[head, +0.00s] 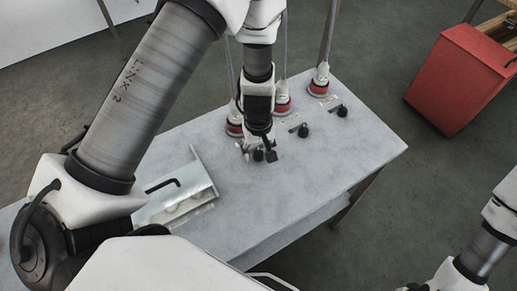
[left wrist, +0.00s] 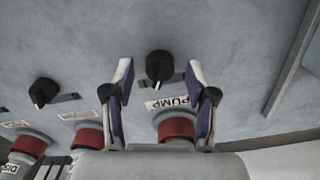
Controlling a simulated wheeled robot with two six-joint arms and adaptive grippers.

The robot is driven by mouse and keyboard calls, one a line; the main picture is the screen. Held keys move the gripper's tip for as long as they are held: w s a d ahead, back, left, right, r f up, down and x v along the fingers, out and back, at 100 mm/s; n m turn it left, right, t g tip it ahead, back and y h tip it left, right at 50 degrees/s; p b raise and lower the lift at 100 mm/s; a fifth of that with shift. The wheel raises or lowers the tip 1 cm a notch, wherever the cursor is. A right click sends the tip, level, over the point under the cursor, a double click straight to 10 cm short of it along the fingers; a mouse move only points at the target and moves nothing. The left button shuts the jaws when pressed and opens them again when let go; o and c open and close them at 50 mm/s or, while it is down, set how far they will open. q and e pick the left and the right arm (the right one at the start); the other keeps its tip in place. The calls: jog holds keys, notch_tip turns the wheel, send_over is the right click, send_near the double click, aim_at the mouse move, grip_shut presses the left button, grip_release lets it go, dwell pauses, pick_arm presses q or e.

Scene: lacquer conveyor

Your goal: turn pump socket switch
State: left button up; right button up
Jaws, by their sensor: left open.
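The pump switch is a black knob (left wrist: 159,66) beside the PUMP label (left wrist: 166,104) and a red-ringed socket (left wrist: 176,128) with a plug. My left gripper (left wrist: 158,70) is open, one fingertip on each side of the knob, with visible gaps; I cannot tell its height above the panel. In the head view my left gripper (head: 258,150) points down at the nearest knob (head: 258,156), partly covering it. The knob's pointer end faces the label in the left wrist view. My right arm shows at the lower right; its gripper is out of view.
Two more knobs (head: 303,130) (head: 342,111) and red-ringed sockets (head: 283,103) (head: 319,83) line the grey table (head: 330,165). A metal bracket (head: 185,190) lies on the left. A red bin (head: 458,80) stands beyond. The table's right part is clear.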

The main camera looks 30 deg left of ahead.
pick_arm(q)
jog(key=shift+w+a+f, duration=0.15)
jog(key=shift+w+f, duration=0.1)
jog(key=shift+f, duration=0.2)
jog(key=shift+s+r, duration=0.1)
jog(key=shift+s, duration=0.05)
jog(key=shift+s+r, duration=0.1)
jog(key=shift+s, duration=0.05)
jog(key=c, duration=0.4)
grip_shut()
